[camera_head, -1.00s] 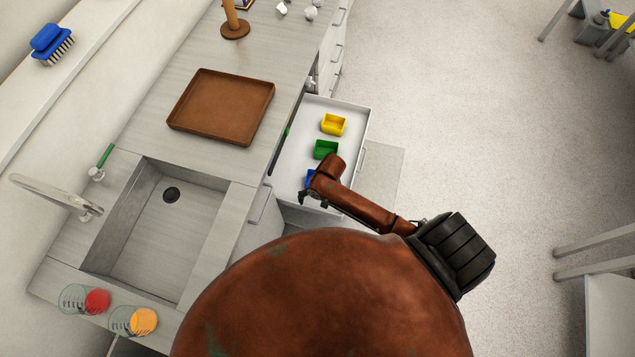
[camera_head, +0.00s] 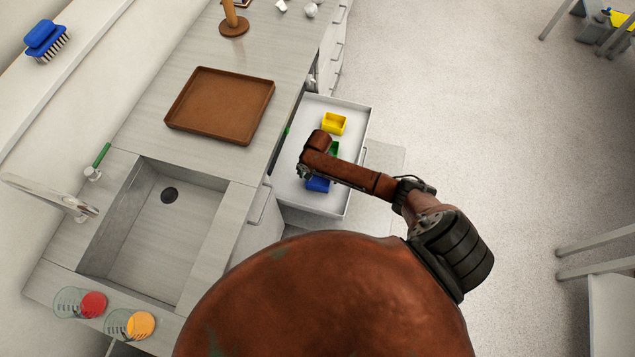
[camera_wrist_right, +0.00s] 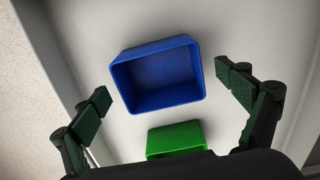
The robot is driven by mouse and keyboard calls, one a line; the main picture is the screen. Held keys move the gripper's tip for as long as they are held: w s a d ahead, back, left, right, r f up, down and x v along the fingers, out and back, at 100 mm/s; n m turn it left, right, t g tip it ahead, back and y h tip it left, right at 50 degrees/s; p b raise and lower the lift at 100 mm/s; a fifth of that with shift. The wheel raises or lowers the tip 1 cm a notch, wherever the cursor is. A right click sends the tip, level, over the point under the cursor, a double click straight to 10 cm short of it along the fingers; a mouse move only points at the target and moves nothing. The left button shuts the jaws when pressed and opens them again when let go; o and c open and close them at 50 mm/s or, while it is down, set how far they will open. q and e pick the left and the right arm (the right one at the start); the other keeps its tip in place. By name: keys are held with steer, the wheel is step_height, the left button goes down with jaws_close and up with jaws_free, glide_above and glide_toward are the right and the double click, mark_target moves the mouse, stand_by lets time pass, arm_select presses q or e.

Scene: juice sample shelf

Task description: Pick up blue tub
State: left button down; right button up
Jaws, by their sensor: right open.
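The blue tub (camera_head: 318,185) sits in the open white drawer, partly covered by my right arm in the head view. In the right wrist view the blue tub (camera_wrist_right: 158,76) is empty and lies ahead of the open fingers, between their lines. My right gripper (camera_wrist_right: 168,88) is open and empty, its two green-padded fingers spread to either side, apart from the tub. In the head view the right gripper (camera_head: 304,172) is over the drawer, its fingers small and hard to make out. My left gripper is not in view.
A green tub (camera_wrist_right: 176,138) sits close to the blue one, and a yellow tub (camera_head: 334,124) lies farther back in the drawer (camera_head: 345,106). The drawer walls surround them. A brown tray (camera_head: 220,104) lies on the counter, beside the sink (camera_head: 150,230).

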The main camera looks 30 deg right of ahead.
mark_target(319, 184)
step_height(319, 184, down, 3)
steer(key=shift+f+b, duration=0.15)
steer(key=shift+b, duration=0.3)
steer(key=c, duration=1.2)
